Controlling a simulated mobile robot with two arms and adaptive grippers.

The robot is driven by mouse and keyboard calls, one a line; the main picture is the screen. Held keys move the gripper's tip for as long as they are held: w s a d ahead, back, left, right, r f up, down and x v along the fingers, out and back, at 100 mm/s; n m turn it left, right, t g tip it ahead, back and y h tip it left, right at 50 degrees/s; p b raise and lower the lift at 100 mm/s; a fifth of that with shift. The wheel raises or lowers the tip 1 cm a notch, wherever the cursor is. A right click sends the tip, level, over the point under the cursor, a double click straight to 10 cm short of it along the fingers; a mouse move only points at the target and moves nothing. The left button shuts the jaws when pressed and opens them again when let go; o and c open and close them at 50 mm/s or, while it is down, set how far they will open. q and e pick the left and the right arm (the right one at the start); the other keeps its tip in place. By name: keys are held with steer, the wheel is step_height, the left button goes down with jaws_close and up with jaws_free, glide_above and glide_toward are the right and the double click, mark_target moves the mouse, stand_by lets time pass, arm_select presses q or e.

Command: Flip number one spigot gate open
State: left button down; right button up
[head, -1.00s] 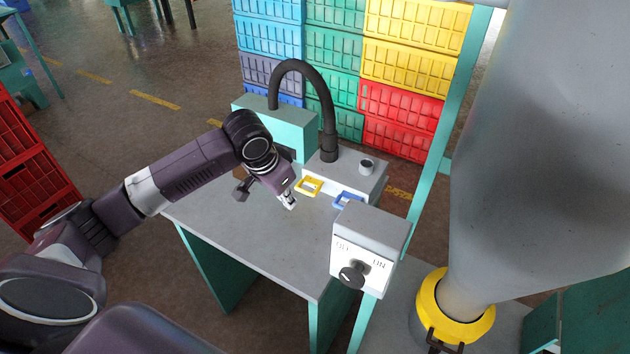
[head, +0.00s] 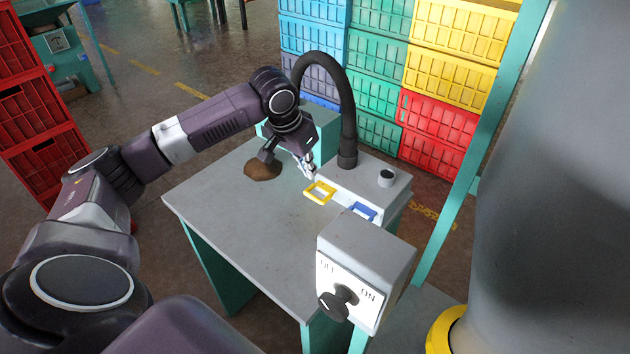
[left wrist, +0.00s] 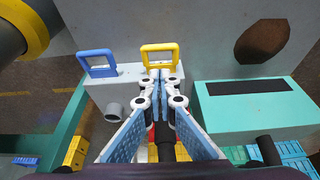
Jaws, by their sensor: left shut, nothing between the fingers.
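A yellow handle (head: 319,192) and a blue handle (head: 363,211) stick out from the front of a pale grey box on the table. I see no number on either. My left gripper (head: 308,170) is shut and empty, just beyond the yellow handle. In the left wrist view, the closed fingertips (left wrist: 162,73) point at the yellow handle (left wrist: 161,51), their tips close to it; I cannot tell if they touch. The blue handle (left wrist: 97,63) stands to the left there. My right gripper is not in view.
A black hose (head: 346,110) rises from the pale grey box (head: 355,181). A brown patch (head: 262,171) lies on the grey table (head: 225,215). A switch box with a black knob (head: 366,265) stands in front. A large grey drum (head: 560,200) fills the right side.

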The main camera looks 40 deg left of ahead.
arm_select(q)
steer(key=p, duration=0.1)
glide_above(313, 198)
step_height(313, 198, down, 4)
steer(key=shift+f, duration=0.1)
steer(key=p+x, duration=0.1)
steer(key=x, duration=0.3)
steer(key=shift+w+f, duration=0.2)
steer(key=shift+f, duration=0.25)
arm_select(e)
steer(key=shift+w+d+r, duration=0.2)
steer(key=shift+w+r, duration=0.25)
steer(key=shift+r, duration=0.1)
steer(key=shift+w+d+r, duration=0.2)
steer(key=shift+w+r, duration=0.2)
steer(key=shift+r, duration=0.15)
